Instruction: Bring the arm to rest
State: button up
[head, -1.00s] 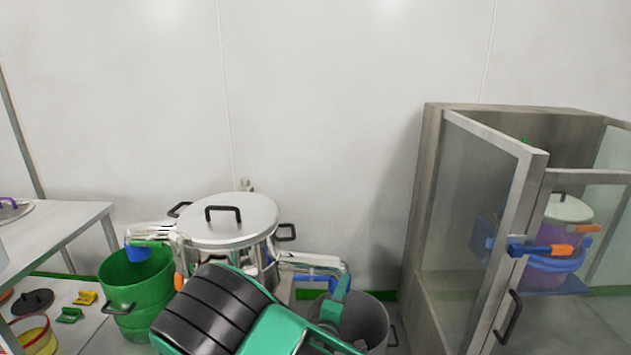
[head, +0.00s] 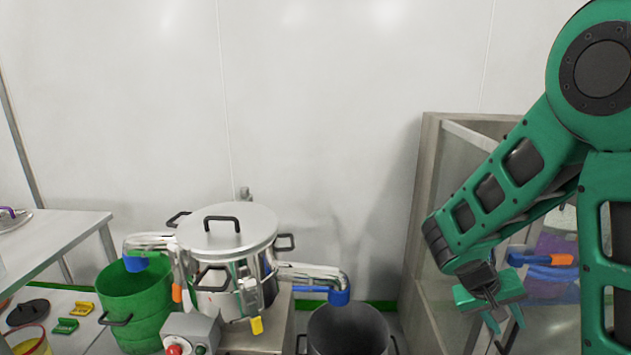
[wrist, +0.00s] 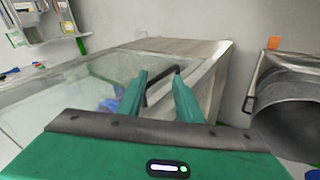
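My arm (head: 520,170) is raised and bent at the right of the head view, with its forearm slanting down to the left. My gripper (head: 505,324) hangs in front of the glass cabinet. In the wrist view its two green fingers stand apart (wrist: 159,76), so it is open, and I see nothing held. The cabinet's black handle (wrist: 161,84) shows between the fingers. I cannot tell how far beyond them it is.
A lidded steel vessel (head: 228,229) with two spouts stands at centre left. A green bucket (head: 128,290) is left of it and a grey bucket (head: 348,325) right. The glass cabinet (head: 427,165) is partly hidden by my arm. The wall area above the vessel is clear.

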jog(key=s+r+m+y, duration=0.2)
jog(key=s+r+y, duration=0.2)
jog(key=s, duration=0.7)
jog(key=s+a+r+m+g+y, duration=0.1)
jog(key=s+r+y, duration=0.2)
jog(key=s, duration=0.8)
notch_tip(320, 180, up, 2)
jog(key=shift+s+r+m+y, duration=0.1)
jog(key=shift+s+m+y, duration=0.2)
jog(key=shift+m+y, duration=0.1)
jog(key=shift+a, duration=0.1)
jog(key=shift+w+f, duration=0.3)
jog(key=shift+w, duration=0.35)
